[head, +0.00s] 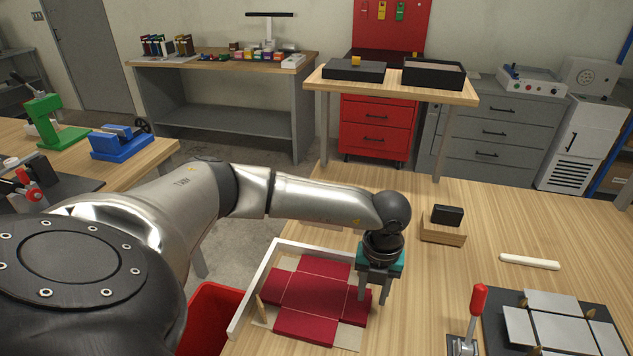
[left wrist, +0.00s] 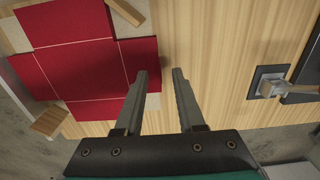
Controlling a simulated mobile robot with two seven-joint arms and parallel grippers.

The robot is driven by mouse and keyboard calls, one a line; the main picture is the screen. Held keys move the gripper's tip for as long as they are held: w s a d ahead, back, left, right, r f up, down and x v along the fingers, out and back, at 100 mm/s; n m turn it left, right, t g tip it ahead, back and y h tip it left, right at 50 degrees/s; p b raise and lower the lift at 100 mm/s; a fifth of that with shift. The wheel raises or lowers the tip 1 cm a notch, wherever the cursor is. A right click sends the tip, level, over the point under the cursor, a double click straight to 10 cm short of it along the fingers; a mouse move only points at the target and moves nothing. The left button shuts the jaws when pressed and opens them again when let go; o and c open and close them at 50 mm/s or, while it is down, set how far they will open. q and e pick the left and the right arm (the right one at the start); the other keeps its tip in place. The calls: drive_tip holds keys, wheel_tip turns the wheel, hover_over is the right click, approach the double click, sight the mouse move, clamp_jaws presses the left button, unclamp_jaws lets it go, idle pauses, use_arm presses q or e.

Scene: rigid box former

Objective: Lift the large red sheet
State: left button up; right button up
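The large red sheet (head: 316,291) is a cross-shaped panel with pale crease lines. It lies flat on the table at the lower middle of the head view, within a white corner frame (head: 252,290). In the left wrist view the red sheet (left wrist: 78,55) fills the upper left. My left gripper (head: 372,299) points down at the sheet's right edge. Whether the fingertips touch anything is unclear. My right gripper is not in view.
A grey sheet (head: 555,331) lies on a dark plate at right, beside a red-handled lever (head: 478,302). A white stick (head: 530,262) and a wooden block with a black piece (head: 446,222) lie further back. A red bin (head: 212,318) stands below the table's left edge.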

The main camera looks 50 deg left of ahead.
use_arm(q)
drive_tip(key=shift+f, duration=0.85)
drive_tip(key=shift+c, duration=0.3)
clamp_jaws()
